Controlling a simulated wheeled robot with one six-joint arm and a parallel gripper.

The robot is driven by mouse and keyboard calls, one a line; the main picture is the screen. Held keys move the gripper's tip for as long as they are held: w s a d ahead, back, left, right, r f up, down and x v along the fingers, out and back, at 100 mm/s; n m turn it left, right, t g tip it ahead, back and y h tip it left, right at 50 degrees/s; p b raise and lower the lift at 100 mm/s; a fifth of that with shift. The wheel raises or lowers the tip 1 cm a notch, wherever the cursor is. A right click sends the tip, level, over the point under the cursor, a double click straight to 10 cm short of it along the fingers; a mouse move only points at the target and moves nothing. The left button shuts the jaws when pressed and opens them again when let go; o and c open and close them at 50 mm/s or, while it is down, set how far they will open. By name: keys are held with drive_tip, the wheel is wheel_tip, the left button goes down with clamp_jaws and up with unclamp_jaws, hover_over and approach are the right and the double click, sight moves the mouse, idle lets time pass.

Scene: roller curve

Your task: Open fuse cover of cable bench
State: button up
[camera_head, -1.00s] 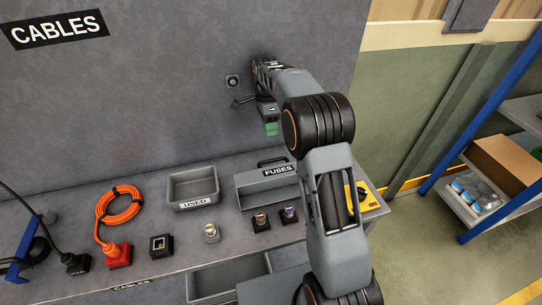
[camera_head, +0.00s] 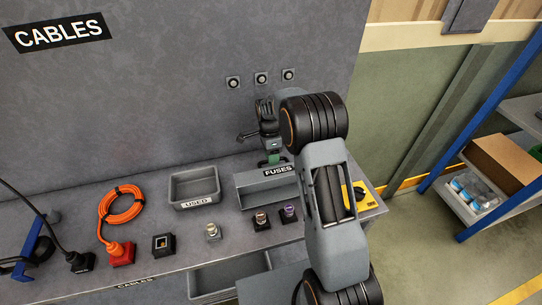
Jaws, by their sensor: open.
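The grey fuse cover (camera_head: 262,184), labelled FUSES, lies on the cable bench (camera_head: 228,226) near the wall. Its top handle was visible a moment ago and is now mostly hidden behind my gripper. My gripper (camera_head: 272,160), with green fingertips, points down at the handle at the back of the cover. It is open. I cannot tell whether the fingers are around the handle or just above it. The cover looks shut.
A grey tray labelled USED (camera_head: 194,187) stands left of the cover. Several fuses (camera_head: 261,219) sit in front. An orange cable (camera_head: 121,204) lies at the left, and a yellow device (camera_head: 361,196) at the right. An open drawer (camera_head: 231,277) sticks out below.

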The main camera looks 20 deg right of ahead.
drive_tip(key=shift+c, duration=0.4)
clamp_jaws()
drive_tip(key=shift+s+r+t+b, duration=0.3)
drive_tip(key=shift+r+t+b, duration=0.15)
drive_tip(key=shift+b, duration=0.15)
drive_tip(key=shift+s+r, duration=0.7)
drive_tip(key=shift+r, duration=0.2)
